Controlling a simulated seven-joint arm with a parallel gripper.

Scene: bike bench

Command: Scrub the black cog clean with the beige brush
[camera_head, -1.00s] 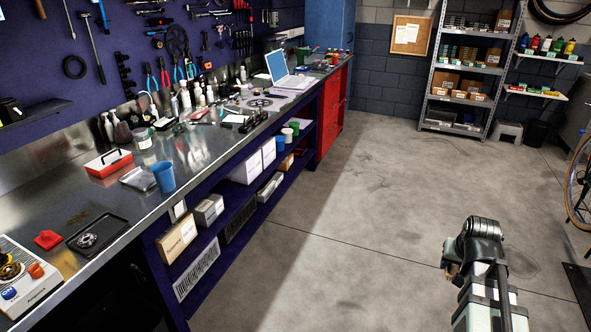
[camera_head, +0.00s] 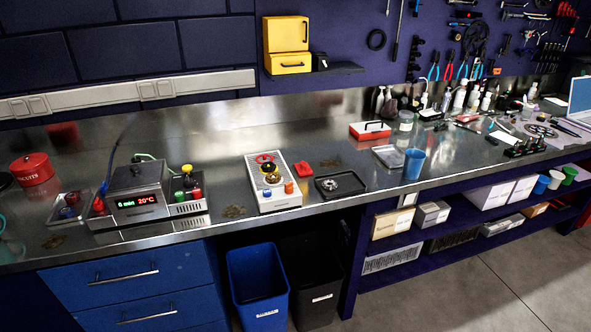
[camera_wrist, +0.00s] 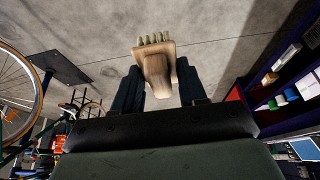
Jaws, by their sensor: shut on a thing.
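The beige brush (camera_wrist: 156,66) shows in the wrist view, with a wooden body and pale bristle tufts at its far end. My gripper (camera_wrist: 157,88) is shut on it, a dark finger on each side, above the concrete floor. In the head view a dark and grey round cog (camera_head: 341,183) lies in a shallow black tray (camera_head: 324,193) on the steel bench. At this size I cannot tell how dirty it is. My gripper and the brush are out of the head view.
Left of the tray stands a white box with buttons (camera_head: 281,199), then a heated-bath unit (camera_head: 136,190). Bins (camera_head: 258,285) stand below. A bike wheel (camera_wrist: 18,85) is left in the wrist view.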

